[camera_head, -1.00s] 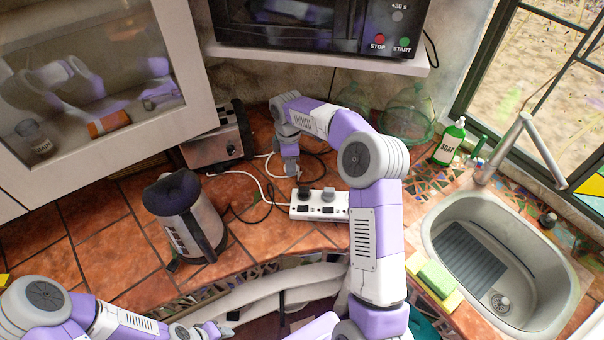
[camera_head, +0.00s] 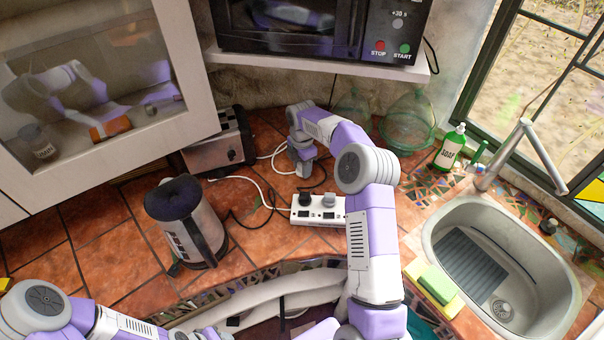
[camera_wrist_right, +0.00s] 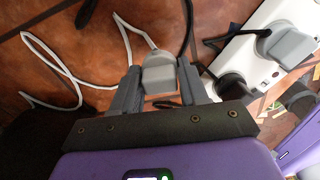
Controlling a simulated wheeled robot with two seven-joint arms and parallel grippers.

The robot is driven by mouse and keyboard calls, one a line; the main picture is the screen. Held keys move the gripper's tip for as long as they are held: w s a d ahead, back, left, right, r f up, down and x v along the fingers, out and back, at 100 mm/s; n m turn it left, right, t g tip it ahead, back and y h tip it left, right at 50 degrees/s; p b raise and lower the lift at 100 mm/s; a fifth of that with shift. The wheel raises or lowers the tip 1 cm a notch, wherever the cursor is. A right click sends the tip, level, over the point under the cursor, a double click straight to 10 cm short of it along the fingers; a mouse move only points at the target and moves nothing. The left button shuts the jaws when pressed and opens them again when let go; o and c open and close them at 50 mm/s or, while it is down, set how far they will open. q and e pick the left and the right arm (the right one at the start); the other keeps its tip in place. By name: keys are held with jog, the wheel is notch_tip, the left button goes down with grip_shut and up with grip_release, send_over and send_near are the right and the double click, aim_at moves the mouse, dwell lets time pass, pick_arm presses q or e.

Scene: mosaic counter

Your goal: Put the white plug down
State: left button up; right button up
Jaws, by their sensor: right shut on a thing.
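The white plug (camera_wrist_right: 158,74) is between the two fingers of my right gripper (camera_wrist_right: 160,88) in the right wrist view, with its white cord (camera_wrist_right: 128,42) leading off upward. In the head view my right gripper (camera_head: 303,172) is low over the tiled counter, just behind and left of the white power strip (camera_head: 330,218). The plug is hidden there, and I cannot tell whether it touches the counter. The strip also shows in the right wrist view (camera_wrist_right: 236,62), apart from the held plug. My left gripper (camera_head: 212,332) is at the bottom edge, its jaws unclear.
A black plug (camera_head: 305,198) and a grey plug (camera_head: 329,199) sit in the strip. A kettle (camera_head: 190,225) stands left, a toaster (camera_head: 215,150) behind. Loose cords lie around the gripper. Glass domes (camera_head: 408,122) and the sink (camera_head: 440,225) are to the right. Bare tiles lie left of the strip.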

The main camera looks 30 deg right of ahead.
jog(key=shift+f, duration=1.75)
jog(key=shift+f, duration=0.2)
jog(key=o, duration=1.1)
jog(key=shift+c, duration=0.2)
notch_tip(320, 180, up, 12)
jog(key=shift+r+p, duration=0.25)
jog(key=shift+p, duration=0.4)
jog(key=shift+f, duration=0.1)
